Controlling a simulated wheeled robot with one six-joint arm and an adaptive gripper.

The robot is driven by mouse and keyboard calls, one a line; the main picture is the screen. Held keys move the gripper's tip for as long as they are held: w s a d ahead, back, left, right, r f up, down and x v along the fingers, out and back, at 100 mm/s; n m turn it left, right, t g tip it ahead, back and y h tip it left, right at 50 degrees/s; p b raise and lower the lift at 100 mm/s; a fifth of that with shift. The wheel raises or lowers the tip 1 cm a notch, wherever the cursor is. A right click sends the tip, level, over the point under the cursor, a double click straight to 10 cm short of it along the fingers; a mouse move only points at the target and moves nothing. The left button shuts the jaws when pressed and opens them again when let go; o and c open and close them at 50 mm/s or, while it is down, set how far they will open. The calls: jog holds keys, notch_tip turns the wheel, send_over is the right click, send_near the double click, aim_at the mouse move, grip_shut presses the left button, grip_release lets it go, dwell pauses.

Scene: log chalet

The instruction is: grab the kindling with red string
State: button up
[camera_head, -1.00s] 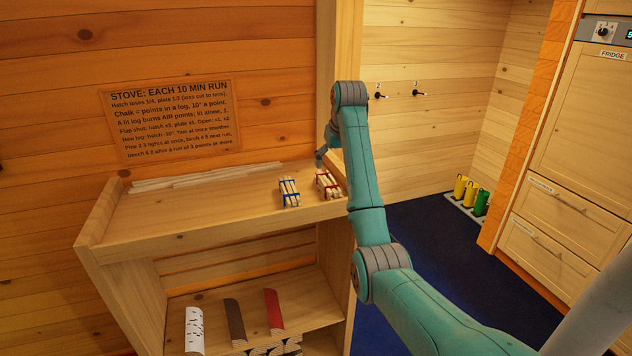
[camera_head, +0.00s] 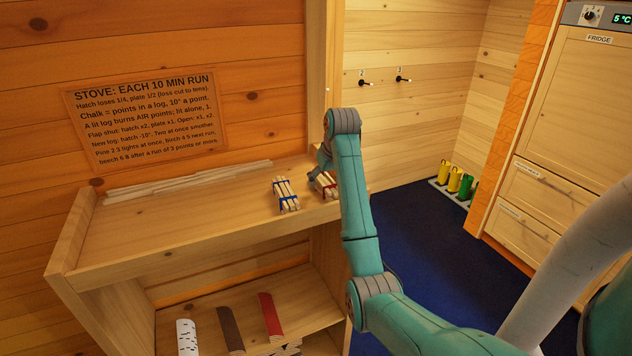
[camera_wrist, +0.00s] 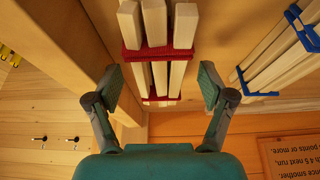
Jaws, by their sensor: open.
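The kindling with red string (camera_head: 326,184) is a small bundle of pale sticks on the shelf top, near its right end, partly hidden by my arm in the head view. In the wrist view the red-string bundle (camera_wrist: 158,50) lies ahead of and between the two spread fingers of my gripper (camera_wrist: 158,88). My gripper is open and empty, and both fingers look apart from the sticks. In the head view my gripper (camera_head: 318,170) is just behind the bundle, mostly hidden by my arm. A bundle with blue string (camera_head: 286,194) lies to its left.
The wooden shelf top (camera_head: 150,230) has a raised left side and a wall post by its right end. Long pale strips (camera_head: 190,180) lie along the back. A sign (camera_head: 146,115) hangs on the wall. The shelf's middle is clear.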

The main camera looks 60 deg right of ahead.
jog(key=shift+w+d+f, duration=0.1)
jog(key=shift+d+f, duration=0.05)
jog(key=shift+f, duration=0.35)
jog(key=c, duration=1.3)
jog(key=shift+r, duration=0.1)
